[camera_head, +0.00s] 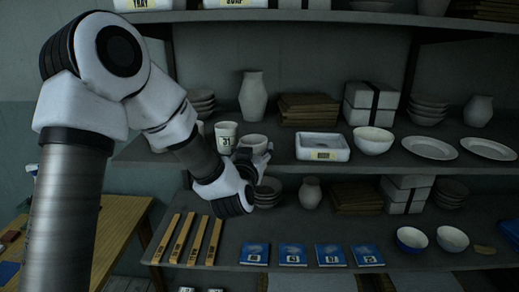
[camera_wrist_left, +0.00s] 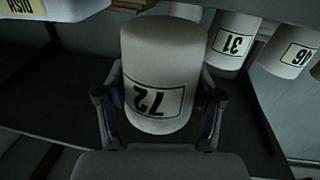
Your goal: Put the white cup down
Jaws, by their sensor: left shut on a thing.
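The white cup with a "72" label (camera_wrist_left: 158,75) is between the fingers of my left gripper (camera_wrist_left: 160,110), which is shut on it. In the wrist view its label reads upside down. In the head view the cup (camera_head: 252,141) shows at the middle shelf's front, just right of the white cup marked 31 (camera_head: 226,138), with my left gripper (camera_head: 254,157) around its near side. I cannot tell whether its base touches the shelf. My right gripper is not in view.
On the middle shelf (camera_head: 280,166), a rectangular white dish (camera_head: 323,148) and a white bowl (camera_head: 373,140) stand to the right. A tall vase (camera_head: 253,97) stands behind. Cup 46 (camera_wrist_left: 292,58) is beyond cup 31. Stacked bowls (camera_head: 267,190) sit on the shelf below.

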